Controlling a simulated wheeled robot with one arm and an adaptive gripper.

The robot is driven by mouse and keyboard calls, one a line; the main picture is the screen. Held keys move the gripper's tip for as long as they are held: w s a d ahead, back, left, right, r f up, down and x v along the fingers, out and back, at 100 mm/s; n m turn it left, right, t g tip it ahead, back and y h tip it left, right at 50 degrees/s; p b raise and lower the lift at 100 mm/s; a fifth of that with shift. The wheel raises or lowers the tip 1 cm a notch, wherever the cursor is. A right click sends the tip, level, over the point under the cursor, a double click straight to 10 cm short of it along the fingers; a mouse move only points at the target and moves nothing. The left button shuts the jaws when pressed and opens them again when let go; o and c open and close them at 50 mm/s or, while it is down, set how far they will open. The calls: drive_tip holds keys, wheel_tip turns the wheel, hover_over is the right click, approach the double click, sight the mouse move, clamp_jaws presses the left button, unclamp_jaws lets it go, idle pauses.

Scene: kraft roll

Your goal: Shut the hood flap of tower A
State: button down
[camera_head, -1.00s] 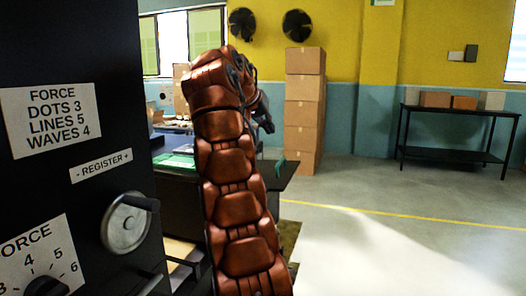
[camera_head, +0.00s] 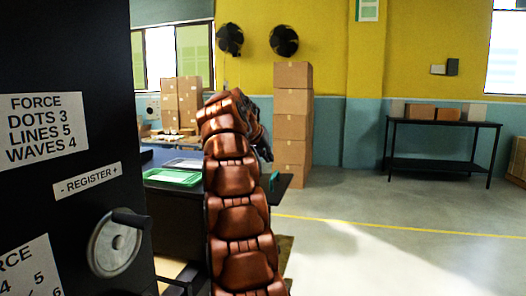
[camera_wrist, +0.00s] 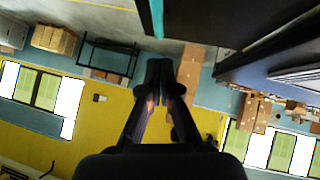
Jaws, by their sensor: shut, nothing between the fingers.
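A tall black panel (camera_head: 110,195) fills the left of the head view, with FORCE and REGISTER labels and a grey handwheel (camera_head: 115,243). No letter marks it, so I cannot tell whether it is tower A. I cannot make out a hood flap in either view. In the head view my gripper (camera_head: 263,147) is mostly hidden behind my copper arm, near the dark bench.
A dark bench (camera_head: 168,212) with a green tray (camera_head: 172,178) stands beyond the panel. A stack of cartons (camera_head: 293,100) stands behind it. A black table (camera_head: 440,122) with boxes is at the back right. The floor at right is clear.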

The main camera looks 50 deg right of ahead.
drive_tip(key=shift+s+f, duration=0.25)
drive_tip(key=shift+f, duration=0.55)
drive_tip(key=shift+s+f, duration=0.2)
drive_tip(key=shift+f, duration=0.6)
drive_tip(key=shift+f, duration=0.15)
drive_tip(key=shift+d+f, duration=0.1)
